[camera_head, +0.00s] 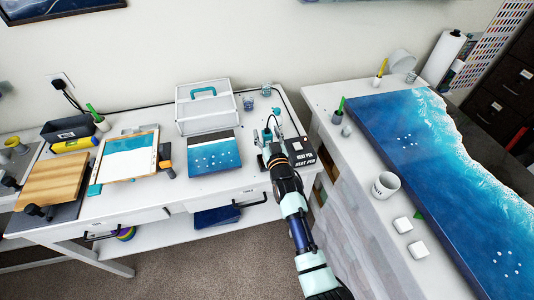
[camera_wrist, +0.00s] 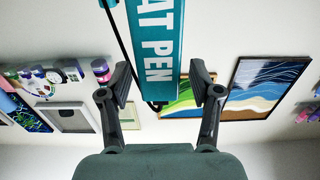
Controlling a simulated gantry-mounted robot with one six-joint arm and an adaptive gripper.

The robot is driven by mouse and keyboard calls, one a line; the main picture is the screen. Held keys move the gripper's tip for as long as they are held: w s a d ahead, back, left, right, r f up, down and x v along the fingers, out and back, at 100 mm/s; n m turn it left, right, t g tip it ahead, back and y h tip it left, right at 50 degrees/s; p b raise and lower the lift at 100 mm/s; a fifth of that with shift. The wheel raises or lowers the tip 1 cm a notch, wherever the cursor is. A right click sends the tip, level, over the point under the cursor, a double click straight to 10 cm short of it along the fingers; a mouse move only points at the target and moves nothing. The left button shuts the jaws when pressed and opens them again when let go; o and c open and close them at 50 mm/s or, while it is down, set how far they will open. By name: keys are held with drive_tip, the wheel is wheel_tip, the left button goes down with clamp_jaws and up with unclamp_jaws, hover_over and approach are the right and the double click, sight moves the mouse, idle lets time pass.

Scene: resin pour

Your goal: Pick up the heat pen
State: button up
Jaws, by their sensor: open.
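A dark box lettered HEAT PEN (camera_head: 302,158) stands at the right end of the white workbench in the head view. My gripper (camera_head: 268,130) is just left of it, low over the bench, and covers part of that spot. In the wrist view, a teal panel with white letters "AT PEN" (camera_wrist: 158,40) hangs into the picture from the top, in line with the gap between my fingers. My gripper (camera_wrist: 160,90) is open, with one finger to each side of the panel. I cannot tell whether the pen itself is between the fingers.
A clear case (camera_head: 205,112) and a blue ocean panel (camera_head: 213,157) are left of my gripper. Small jars (camera_head: 248,102) stand behind it. A black cable (camera_wrist: 122,45) runs beside the teal panel.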

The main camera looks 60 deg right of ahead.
clamp_jaws()
drive_tip(key=shift+r, duration=0.2)
